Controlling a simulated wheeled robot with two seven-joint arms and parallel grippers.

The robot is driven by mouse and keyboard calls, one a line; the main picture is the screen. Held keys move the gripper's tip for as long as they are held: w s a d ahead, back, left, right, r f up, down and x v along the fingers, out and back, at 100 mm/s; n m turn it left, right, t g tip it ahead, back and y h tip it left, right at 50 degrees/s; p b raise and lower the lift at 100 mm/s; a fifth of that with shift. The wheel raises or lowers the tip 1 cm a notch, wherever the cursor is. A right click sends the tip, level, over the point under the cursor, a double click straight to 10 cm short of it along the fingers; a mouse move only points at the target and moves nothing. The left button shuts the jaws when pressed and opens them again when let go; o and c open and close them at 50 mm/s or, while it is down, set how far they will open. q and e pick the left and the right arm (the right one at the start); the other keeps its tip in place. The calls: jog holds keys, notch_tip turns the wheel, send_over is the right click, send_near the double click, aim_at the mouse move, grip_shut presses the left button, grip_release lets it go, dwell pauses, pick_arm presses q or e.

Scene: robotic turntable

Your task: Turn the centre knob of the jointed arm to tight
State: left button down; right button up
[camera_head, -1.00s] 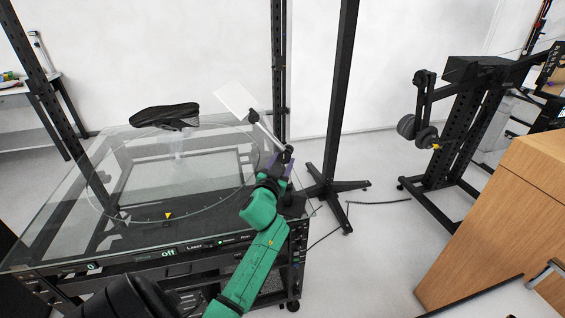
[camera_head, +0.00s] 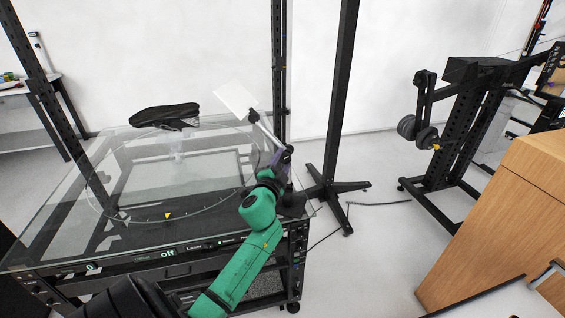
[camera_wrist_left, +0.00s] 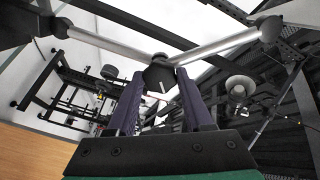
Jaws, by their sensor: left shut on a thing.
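The jointed arm (camera_head: 264,128) carries a white panel (camera_head: 236,98) and stands at the right edge of the glass-topped table. In the left wrist view, two silver rods (camera_wrist_left: 118,45) meet at the black centre knob (camera_wrist_left: 156,73), which has a white line on its face. My left gripper (camera_head: 281,160) is at this joint. In the wrist view, the purple fingers of the left gripper (camera_wrist_left: 161,90) are shut on the sides of the knob. In the head view the fingers and wrist largely hide the knob. My right gripper is not in view.
The glass turntable table (camera_head: 75,215) holds a black shoe (camera_head: 165,116) and a front panel reading "off". A black post on a cross-shaped foot (camera_head: 345,188) stands just right of it. A wooden cabinet (camera_head: 500,220) is at the right, with open floor between.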

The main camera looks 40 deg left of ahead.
pick_arm(q)
jog(key=m, duration=0.3)
jog(key=shift+m, duration=2.2)
jog(key=shift+c, duration=1.5)
grip_release()
